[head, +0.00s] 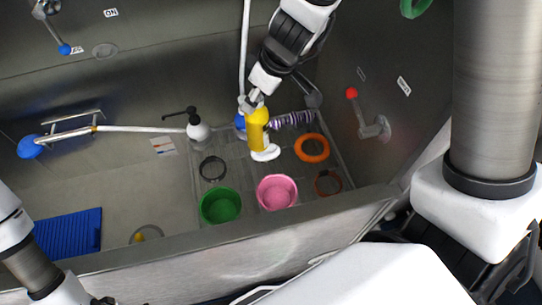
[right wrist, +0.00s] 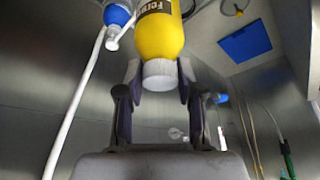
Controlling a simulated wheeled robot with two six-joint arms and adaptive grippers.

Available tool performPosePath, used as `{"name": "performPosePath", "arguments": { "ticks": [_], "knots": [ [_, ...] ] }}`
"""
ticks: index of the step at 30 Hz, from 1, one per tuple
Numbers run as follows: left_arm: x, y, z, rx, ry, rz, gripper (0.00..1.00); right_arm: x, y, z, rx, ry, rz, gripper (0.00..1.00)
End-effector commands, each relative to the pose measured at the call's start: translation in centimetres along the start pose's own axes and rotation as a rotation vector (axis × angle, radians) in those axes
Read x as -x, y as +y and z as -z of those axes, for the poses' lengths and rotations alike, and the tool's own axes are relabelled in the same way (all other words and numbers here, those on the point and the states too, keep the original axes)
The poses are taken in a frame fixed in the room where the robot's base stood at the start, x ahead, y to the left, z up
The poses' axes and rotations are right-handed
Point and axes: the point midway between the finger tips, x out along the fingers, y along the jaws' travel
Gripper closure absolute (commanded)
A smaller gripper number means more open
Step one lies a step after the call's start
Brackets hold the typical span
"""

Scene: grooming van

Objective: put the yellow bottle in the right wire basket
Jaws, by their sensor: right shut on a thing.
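The yellow bottle (head: 257,131) hangs below my right gripper (head: 254,103) in the head view, with a white end at its bottom. In the right wrist view the yellow bottle (right wrist: 160,30) has a dark label, and its white near end sits between the fingers of my right gripper (right wrist: 158,85). That gripper is shut on the bottle. The bottle is above a wire grid (head: 233,178) in the tub; I cannot make out separate left and right baskets. My left arm shows at the lower left, its gripper out of frame.
On or over the grid are a green bowl (head: 221,205), a pink bowl (head: 277,192), an orange ring (head: 312,148), a dark ring (head: 212,168), a pump bottle (head: 198,130) and a striped coil (head: 293,120). A blue mat (head: 68,234) lies left. A red-knobbed lever (head: 370,122) is at right.

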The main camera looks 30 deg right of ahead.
Motion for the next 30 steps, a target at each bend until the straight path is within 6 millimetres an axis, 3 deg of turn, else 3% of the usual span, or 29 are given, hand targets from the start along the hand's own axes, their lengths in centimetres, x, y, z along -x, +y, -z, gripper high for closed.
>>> {"name": "performPosePath", "arguments": {
  "ticks": [20, 30],
  "knots": [
    [-5.8, 0.0, 0.0, 0.000, -0.001, 0.000, 0.10, -6.5, 0.0, -2.7, 0.001, -0.001, 0.001, 1.00],
    [-10.3, -0.1, -0.1, 0.000, -0.001, 0.000, 0.10, -12.3, 0.1, -5.2, 0.000, -0.002, 0.001, 1.00]
  ]
}}
